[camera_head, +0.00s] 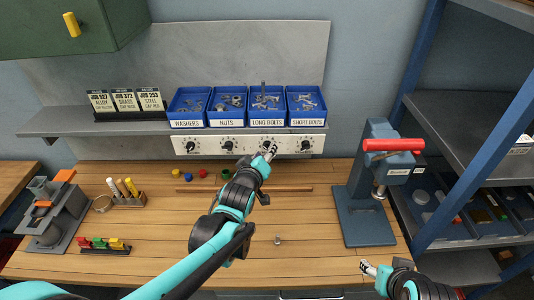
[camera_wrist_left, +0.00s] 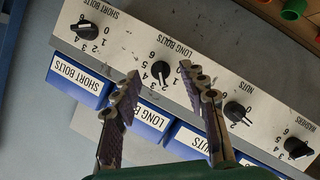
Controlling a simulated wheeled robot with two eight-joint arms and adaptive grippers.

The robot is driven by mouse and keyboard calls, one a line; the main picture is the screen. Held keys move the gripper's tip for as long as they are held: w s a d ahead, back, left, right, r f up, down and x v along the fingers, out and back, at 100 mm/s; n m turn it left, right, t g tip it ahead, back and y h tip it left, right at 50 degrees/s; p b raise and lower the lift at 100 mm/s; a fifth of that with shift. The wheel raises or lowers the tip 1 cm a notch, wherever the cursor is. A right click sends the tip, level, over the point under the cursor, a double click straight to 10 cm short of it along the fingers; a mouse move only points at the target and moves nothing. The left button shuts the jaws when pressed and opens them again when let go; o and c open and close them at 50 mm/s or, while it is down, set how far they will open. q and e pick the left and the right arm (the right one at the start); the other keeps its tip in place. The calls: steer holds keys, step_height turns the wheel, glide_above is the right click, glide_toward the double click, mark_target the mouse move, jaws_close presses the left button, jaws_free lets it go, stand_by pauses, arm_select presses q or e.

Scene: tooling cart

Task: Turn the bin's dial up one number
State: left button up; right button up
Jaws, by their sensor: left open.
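A white dial strip (camera_head: 250,144) below the blue bins carries several black dials with printed numbers. The long bolts dial (camera_wrist_left: 160,70) lies between the spread fingertips of my left gripper (camera_wrist_left: 158,72) in the left wrist view, where labels appear upside down. No contact with the dial is visible. In the head view my left gripper (camera_head: 268,152) is in front of that dial and partly hides it. The short bolts dial (camera_head: 305,145), nuts dial (camera_head: 228,145) and washers dial (camera_head: 190,146) are uncovered. My right gripper (camera_head: 368,267) is low at the right, its jaw opening unclear.
The blue long bolts bin (camera_head: 266,104) stands on the shelf (camera_head: 65,122) among the other labelled bins. A red-handled press (camera_head: 362,215) stands right of the arm. A pen block (camera_head: 126,200) and coloured pieces are at the left. The middle of the bench is mostly clear.

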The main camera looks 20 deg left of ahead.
mark_target(267, 146)
arm_select(q)
steer(key=shift+x, duration=1.15)
steer(key=shift+c, duration=0.4)
jaws_close()
steer(key=shift+r, duration=0.1)
steer(key=shift+d+m+g+y+p, duration=0.1)
steer(key=shift+m+g+y+p, duration=0.35)
steer(key=shift+m+y, duration=0.65)
steer(key=shift+d+m+g+y+p, duration=0.1)
steer(key=shift+m+g+y+p, duration=0.4)
steer(key=shift+m, duration=1)
